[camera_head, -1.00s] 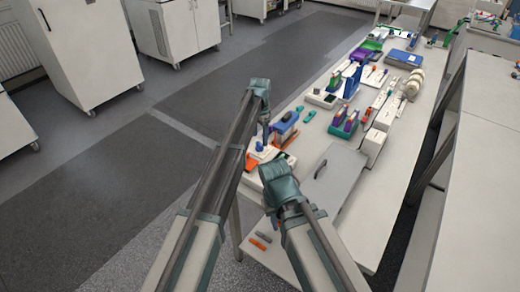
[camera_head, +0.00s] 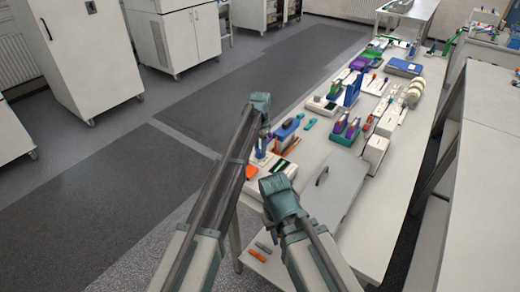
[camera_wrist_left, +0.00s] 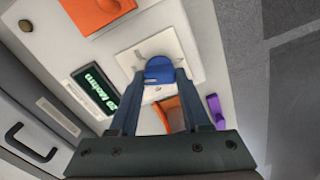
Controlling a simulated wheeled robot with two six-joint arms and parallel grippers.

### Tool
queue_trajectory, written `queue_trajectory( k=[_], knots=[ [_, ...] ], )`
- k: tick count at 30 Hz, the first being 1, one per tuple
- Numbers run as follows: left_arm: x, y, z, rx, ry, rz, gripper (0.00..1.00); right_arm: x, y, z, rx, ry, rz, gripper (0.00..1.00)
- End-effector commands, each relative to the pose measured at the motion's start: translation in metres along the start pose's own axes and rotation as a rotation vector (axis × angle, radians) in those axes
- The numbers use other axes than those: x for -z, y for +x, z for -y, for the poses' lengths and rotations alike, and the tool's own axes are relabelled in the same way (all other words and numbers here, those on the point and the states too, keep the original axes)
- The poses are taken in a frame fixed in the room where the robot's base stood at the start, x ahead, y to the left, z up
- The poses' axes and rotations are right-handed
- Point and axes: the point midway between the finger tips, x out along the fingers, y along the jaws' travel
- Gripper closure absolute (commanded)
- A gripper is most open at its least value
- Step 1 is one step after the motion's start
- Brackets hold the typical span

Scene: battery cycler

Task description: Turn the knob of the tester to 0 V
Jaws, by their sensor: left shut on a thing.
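In the left wrist view the blue knob (camera_wrist_left: 158,70) sits on a raised white square plate (camera_wrist_left: 186,52) on the pale tester panel (camera_wrist_left: 60,60). My left gripper (camera_wrist_left: 160,79) is shut on the knob, one dark finger on each side. A dark display (camera_wrist_left: 95,88) with green characters is left of the knob; I cannot read it surely. In the head view my left gripper (camera_head: 263,142) reaches down at the table's left edge, and the knob does not show clearly. My right arm's teal wrist (camera_head: 280,195) is over the near table; its fingers are hidden.
A grey lidded case (camera_head: 330,190) lies right of my right wrist. Several coloured items, white boxes (camera_head: 376,150) and a green-based rack (camera_head: 343,138) crowd the table beyond. Orange (camera_wrist_left: 96,14) and purple (camera_wrist_left: 214,108) parts are near the knob. The floor to the left is clear.

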Motion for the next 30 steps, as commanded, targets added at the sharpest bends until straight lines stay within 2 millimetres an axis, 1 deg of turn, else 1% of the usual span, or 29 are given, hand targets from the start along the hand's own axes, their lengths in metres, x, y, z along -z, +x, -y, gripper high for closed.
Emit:
queue_trajectory(
  k=[8, 14, 20, 30],
  knots=[
    [0.0000, 0.0000, 0.0001, 0.000, -0.013, 0.000, 1.00, 0.0000, 0.0000, 0.0000, 0.000, 0.000, 0.000, 0.75],
    [0.0000, 0.0001, 0.0003, 0.000, -0.091, 0.000, 1.00, 0.0000, 0.0001, 0.0000, 0.000, 0.000, 0.000, 0.75],
    [-0.0001, 0.0001, 0.0007, 0.000, -0.249, 0.000, 1.00, 0.0000, 0.0001, 0.0000, 0.000, 0.000, 0.000, 0.75],
    [-0.0004, 0.0001, 0.0013, 0.000, -0.572, 0.000, 1.00, 0.0000, 0.0001, 0.0000, 0.000, 0.000, 0.000, 0.75]
  ],
)
